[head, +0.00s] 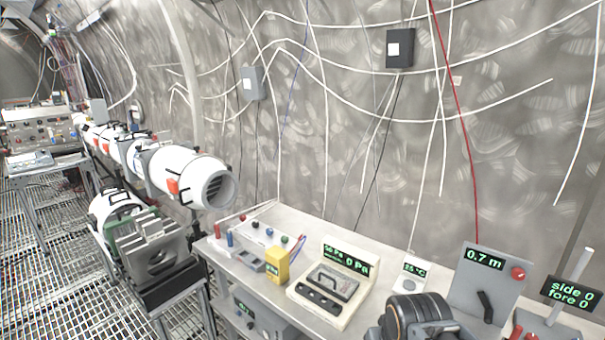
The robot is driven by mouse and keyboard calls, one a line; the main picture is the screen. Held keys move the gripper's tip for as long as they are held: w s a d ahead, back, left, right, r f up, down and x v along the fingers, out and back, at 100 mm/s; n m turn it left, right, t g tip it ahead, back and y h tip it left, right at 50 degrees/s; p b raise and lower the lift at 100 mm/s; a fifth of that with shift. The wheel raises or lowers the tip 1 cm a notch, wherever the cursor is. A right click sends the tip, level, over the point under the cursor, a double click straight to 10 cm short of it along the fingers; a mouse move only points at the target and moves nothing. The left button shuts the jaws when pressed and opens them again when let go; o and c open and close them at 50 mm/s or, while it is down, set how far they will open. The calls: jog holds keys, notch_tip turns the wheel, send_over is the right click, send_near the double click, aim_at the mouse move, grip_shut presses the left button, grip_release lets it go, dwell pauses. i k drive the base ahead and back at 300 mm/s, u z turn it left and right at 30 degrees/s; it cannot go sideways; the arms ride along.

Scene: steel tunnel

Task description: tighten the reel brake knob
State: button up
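A grey panel (490,292) with a green "0.7 m" readout stands at the right end of the bench. A red knob (518,273) sits on its right side, and a black lever (485,306) is on its lower face. I see no label that names the brake knob, and how tight the red knob is cannot be told.
The bench (255,283) carries a yellow box (277,266), a "0 Pa" gauge unit (335,285) and a small "25 °C" display (409,277). A "side 0 fore 0" display (571,293) is at far right. White tube sections (180,172) and a grating floor (50,260) lie left.

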aim_at(518, 274)
jog(key=z, duration=1.25)
